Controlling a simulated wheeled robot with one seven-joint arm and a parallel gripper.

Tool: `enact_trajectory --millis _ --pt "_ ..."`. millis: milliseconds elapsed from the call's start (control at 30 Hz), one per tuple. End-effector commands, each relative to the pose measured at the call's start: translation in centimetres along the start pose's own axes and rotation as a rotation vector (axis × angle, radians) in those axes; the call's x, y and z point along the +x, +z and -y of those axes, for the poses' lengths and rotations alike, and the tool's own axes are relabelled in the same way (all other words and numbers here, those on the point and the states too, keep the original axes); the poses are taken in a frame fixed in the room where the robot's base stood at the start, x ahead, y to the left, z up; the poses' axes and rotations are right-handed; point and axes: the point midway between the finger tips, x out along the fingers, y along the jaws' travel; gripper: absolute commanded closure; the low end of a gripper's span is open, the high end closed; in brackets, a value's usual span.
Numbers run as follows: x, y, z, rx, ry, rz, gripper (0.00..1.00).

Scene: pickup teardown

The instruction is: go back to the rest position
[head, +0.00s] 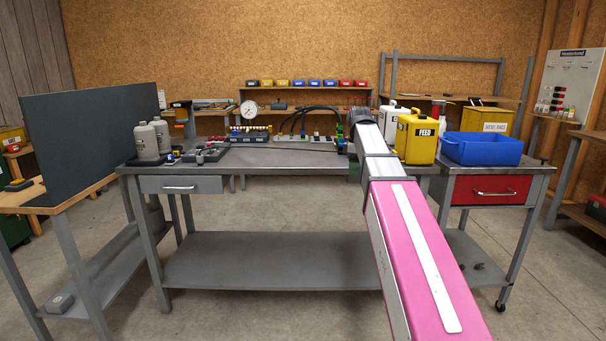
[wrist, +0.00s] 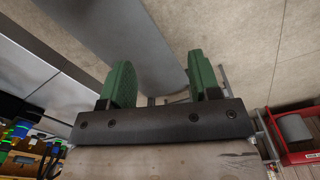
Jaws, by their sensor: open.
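My gripper (wrist: 160,85) shows in the wrist view with its two green fingers apart and nothing between them. Behind the fingers are a grey surface and pale concrete floor. In the head view my pink and white arm reaches forward over the grey workbench (head: 290,165), and its far end is above the bench's right part. The gripper's fingers cannot be made out in the head view. The arm hides part of the bench top and the lower shelf.
A yellow can marked FEED (head: 416,140) stands close to the right of my arm. A blue bin (head: 482,150) sits on a cart with a red drawer (head: 492,191). A dark panel (head: 90,135) rises at far left.

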Motion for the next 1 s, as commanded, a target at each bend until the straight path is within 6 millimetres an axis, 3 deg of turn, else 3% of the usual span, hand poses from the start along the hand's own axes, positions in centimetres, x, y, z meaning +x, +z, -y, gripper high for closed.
enact_trajectory --millis 33,100,400,700,1000 --pt "2.5 0.3 0.9 0.045 -0.006 0.002 0.43" --pt "5.5 0.6 1.6 0.117 -0.006 0.002 0.43" --pt "17.0 2.0 5.5 0.422 -0.006 0.003 0.43" --pt "26.9 3.9 10.9 0.727 -0.005 0.004 0.43" --pt "35.0 6.3 17.4 1.029 -0.005 0.006 0.43"
